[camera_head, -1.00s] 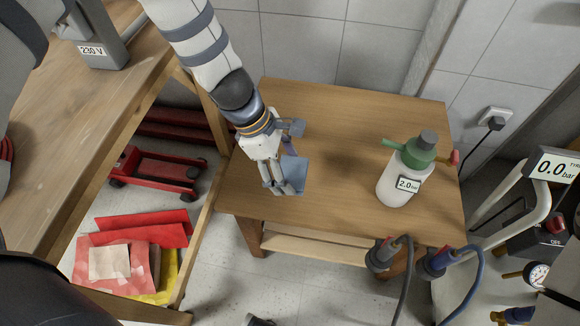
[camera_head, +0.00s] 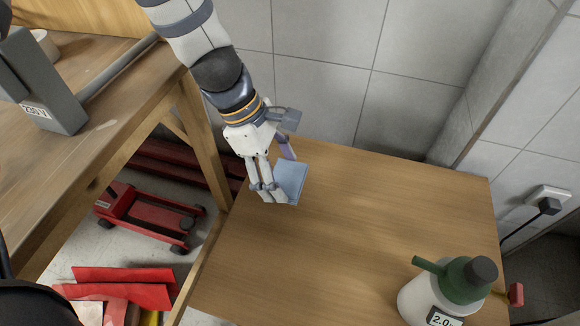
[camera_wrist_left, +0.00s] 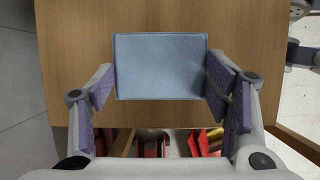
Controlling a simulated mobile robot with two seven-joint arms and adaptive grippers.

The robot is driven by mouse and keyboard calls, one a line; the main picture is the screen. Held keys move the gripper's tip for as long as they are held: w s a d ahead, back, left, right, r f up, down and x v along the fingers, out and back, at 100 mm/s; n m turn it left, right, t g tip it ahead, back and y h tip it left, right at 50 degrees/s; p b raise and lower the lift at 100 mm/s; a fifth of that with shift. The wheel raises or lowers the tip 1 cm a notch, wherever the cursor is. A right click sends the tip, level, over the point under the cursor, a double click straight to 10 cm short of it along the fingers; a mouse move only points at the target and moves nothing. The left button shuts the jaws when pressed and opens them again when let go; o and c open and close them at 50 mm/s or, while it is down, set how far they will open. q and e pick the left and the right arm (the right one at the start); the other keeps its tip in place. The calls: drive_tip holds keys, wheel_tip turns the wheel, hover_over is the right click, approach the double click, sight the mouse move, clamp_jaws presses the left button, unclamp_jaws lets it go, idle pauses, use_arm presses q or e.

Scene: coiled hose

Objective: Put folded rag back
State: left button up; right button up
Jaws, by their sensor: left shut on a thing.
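The folded rag (camera_head: 291,178) is a flat blue-grey square, tilted in the head view, over the left part of the small wooden table (camera_head: 360,230). My left gripper (camera_head: 277,190) is shut on it. In the left wrist view the rag (camera_wrist_left: 160,66) sits between the two purple-padded fingers, the right pad against its edge. I cannot tell whether the rag touches the tabletop. My right gripper is not in view.
A white and green spray bottle (camera_head: 457,290) stands at the table's right front. A workbench (camera_head: 90,130) is at the left. The table's middle is clear.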

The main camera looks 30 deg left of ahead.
sight(283, 161)
use_arm(q)
drive_tip(key=w, duration=0.1)
drive_tip(key=w+a+f, duration=0.2)
drive_tip(key=shift+w+f+b, duration=0.15)
drive_tip(key=shift+w+b, duration=0.25)
drive_tip(key=w+f, duration=0.1)
drive_tip(key=w+a+f+b, duration=0.1)
drive_tip(key=w+f, duration=0.1)
drive_tip(key=w+a+f, duration=0.1)
drive_tip(key=f, duration=0.1)
drive_tip(key=shift+w+f+b, duration=0.15)
drive_tip(key=shift+f+b, duration=0.05)
drive_tip(key=shift+b, duration=0.15)
drive_tip(key=f, duration=0.1)
drive_tip(key=f+b, duration=0.1)
drive_tip(key=f, duration=0.1)
drive_tip(key=shift+w+f, duration=0.2)
drive_tip(key=shift+f, duration=0.05)
drive_tip(key=shift+r, duration=0.1)
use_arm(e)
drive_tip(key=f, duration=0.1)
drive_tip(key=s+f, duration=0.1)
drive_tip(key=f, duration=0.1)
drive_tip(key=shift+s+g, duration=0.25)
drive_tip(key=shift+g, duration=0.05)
use_arm(q)
drive_tip(key=o, duration=1)
